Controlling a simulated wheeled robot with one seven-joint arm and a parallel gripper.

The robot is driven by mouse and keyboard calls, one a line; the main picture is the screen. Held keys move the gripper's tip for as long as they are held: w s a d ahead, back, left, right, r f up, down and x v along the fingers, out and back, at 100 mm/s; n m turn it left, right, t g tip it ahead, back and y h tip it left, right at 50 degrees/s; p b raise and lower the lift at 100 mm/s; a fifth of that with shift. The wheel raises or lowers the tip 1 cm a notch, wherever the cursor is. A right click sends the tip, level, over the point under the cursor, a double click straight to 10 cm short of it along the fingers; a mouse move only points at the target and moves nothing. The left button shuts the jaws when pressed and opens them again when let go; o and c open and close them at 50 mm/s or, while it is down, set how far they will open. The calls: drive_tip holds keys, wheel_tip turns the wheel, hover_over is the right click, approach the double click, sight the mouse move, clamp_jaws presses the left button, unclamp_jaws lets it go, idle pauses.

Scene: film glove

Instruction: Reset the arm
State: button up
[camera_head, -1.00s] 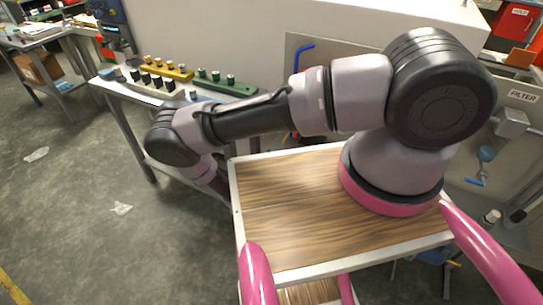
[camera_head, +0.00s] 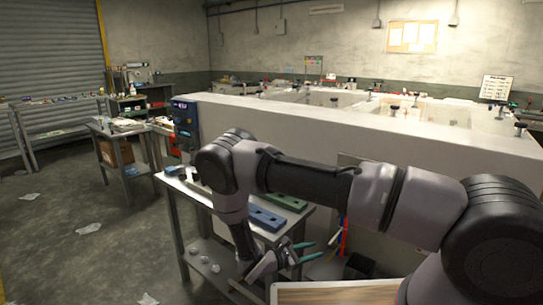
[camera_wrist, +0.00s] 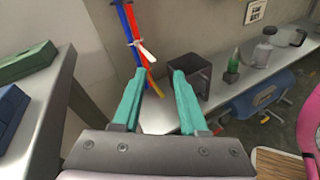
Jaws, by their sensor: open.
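My gripper (camera_head: 303,250) hangs in front of the metal side table, with my arm bent down from the elbow. In the wrist view my gripper (camera_wrist: 157,75) shows two teal fingers spread apart with nothing between them. Beyond the fingertips are a dark square bin (camera_wrist: 188,72) and red and blue tubes (camera_wrist: 137,45) tied with a white tie. The fingers appear apart from both.
The metal side table (camera_head: 178,185) holds a blue block (camera_head: 266,218) and a green block (camera_head: 285,202). A long white counter wall (camera_head: 330,125) runs behind my arm. My wood-grain top (camera_head: 330,294) is at the bottom. Open floor (camera_head: 60,225) lies left.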

drive_tip(key=s+d+r+m+g+y, duration=0.1)
drive_tip(key=d+r+m+g+y, duration=0.3)
drive_tip(key=r, duration=0.7)
drive_tip(key=s+r+m+g+y, duration=0.1)
drive_tip(key=r+m+g+y, duration=0.1)
drive_tip(key=r+m, duration=0.65)
drive_tip(key=s+d+r+m+g+y, duration=0.1)
drive_tip(key=d+r+m+g+y, duration=0.15)
drive_tip(key=r, duration=1.15)
drive_tip(key=s+d+r+m+t+y, duration=0.2)
drive_tip(key=s+r+m+t+y, duration=0.1)
drive_tip(key=s+r, duration=0.4)
drive_tip(key=s+d+r+m+t+y, duration=0.2)
drive_tip(key=s+r+m+t+y, duration=0.2)
drive_tip(key=s+r, duration=0.4)
wheel_tip(320, 180, up, 7)
drive_tip(key=m+t, duration=0.1)
drive_tip(key=m, duration=0.1)
drive_tip(key=shift+s+f+m, duration=0.2)
drive_tip(key=shift+s+m, duration=0.05)
drive_tip(key=shift+m, duration=0.05)
